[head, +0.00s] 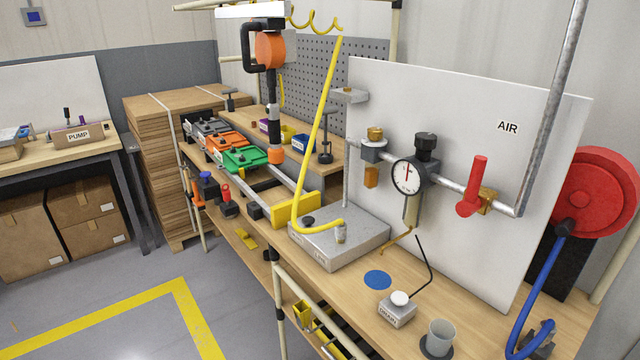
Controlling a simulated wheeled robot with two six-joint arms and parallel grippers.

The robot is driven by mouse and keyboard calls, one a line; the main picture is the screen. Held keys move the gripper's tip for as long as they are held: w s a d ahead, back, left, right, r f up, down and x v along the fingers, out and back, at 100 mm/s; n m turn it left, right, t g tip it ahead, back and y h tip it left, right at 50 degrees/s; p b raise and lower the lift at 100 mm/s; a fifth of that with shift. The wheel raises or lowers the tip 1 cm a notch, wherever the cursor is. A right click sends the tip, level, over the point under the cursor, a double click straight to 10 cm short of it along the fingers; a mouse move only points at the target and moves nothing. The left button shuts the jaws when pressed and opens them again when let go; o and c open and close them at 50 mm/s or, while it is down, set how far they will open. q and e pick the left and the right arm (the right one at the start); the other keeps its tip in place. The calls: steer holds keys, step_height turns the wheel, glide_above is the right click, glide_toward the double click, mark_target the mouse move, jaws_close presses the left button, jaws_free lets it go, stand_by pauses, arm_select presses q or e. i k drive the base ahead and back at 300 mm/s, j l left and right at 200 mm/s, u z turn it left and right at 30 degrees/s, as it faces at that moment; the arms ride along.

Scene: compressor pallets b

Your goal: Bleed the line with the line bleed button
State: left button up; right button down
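A small grey box (397,313) with a round white button (400,298) on top sits on the wooden bench at the lower middle right. Its front label is too small to read surely. A thin dark line runs up from it towards the air unit. The pressure gauge (408,176) has a white dial, with its needle pointing roughly upward. A red valve handle (473,187) stands across the air pipe (450,184) on the white board marked AIR. Neither of my grippers is in view.
A blue disc (378,280) and a grey cup (438,336) lie near the button box. A grey metal block (340,238) with a yellow hose (318,125) stands to the left. A red reel (596,190) with blue hose is at right. A black and orange tool (272,100) hangs above the bench.

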mark_target(308, 220)
steer(key=i+j+z, duration=0.6)
steer(key=j, duration=0.3)
steer(key=i+j+z, duration=0.2)
steer(key=j, duration=0.15)
steer(key=i+j+z, duration=0.2)
steer(key=j, duration=0.2)
steer(key=k+l, duration=0.05)
steer(key=k, duration=0.05)
